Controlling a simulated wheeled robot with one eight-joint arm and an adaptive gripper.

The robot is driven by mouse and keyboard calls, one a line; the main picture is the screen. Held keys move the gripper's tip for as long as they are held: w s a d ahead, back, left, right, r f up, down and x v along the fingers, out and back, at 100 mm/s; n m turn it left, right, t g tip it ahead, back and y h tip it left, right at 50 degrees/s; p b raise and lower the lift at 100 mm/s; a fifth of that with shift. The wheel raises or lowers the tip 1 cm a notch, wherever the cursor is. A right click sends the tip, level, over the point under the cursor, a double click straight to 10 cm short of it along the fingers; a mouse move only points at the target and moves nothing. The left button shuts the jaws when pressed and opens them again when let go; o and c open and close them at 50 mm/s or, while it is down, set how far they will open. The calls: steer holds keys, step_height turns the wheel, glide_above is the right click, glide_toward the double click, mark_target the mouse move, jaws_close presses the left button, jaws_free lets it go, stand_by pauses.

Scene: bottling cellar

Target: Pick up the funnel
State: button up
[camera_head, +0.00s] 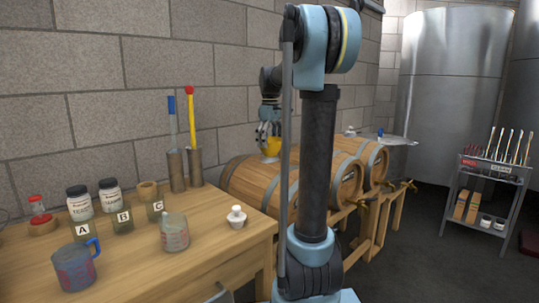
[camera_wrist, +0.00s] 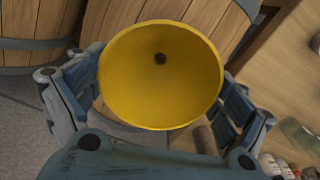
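The yellow funnel (camera_wrist: 160,90) fills the middle of the wrist view, its wide mouth towards the camera and a dark hole near its centre. In the head view the funnel (camera_head: 272,147) shows as a small yellow shape above the near barrel, partly covered by the fingers. My gripper (camera_head: 269,135) is over it from above. In the wrist view its fingers (camera_wrist: 160,95) press close on both sides of the funnel, partly hidden by the rim, so it looks shut on it. The spout is hidden, and I cannot tell whether it touches the barrel.
Wooden barrels (camera_head: 262,183) lie on a stand by the block wall. A wooden table (camera_head: 140,262) at left holds jars, a blue-handled jug (camera_head: 76,267), a beaker (camera_head: 174,233) and a small white bottle (camera_head: 236,216). A grey rack (camera_head: 490,178) stands at right, with open floor before it.

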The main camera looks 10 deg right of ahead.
steer(key=shift+c, duration=0.6)
steer(key=shift+r, duration=0.15)
step_height(320, 180, up, 10)
